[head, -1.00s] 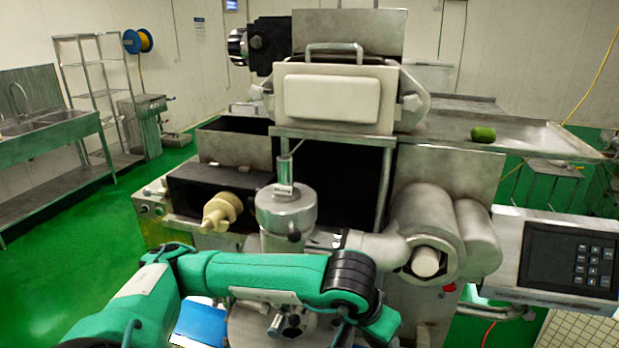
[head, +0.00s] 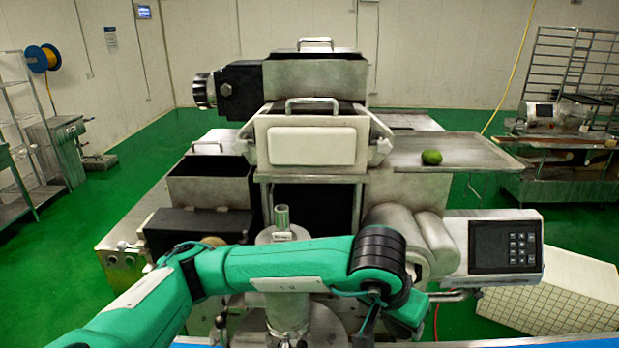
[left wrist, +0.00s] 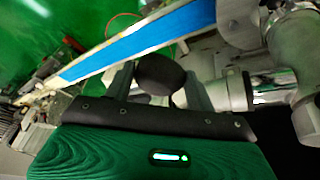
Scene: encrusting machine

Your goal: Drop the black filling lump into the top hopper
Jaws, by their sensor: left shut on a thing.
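The black filling lump (left wrist: 160,73) is a dark rounded piece held between the two fingers of my left gripper (left wrist: 160,84) in the left wrist view. In the head view my left arm reaches across the front of the machine; the lump is not visible there, and I cannot make out the fingers. The top hopper (head: 316,76) is the highest open metal box on the machine, at the back with a handle on its rim. My arm is in front of it and lower. My right gripper is not in view.
A lower open hopper (head: 306,139) with a pale front panel stands before the top one. A metal tray (head: 475,158) with a green lump (head: 432,157) is at the right. A control panel (head: 506,247) is at front right. A blue belt (left wrist: 140,45) crosses the wrist view.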

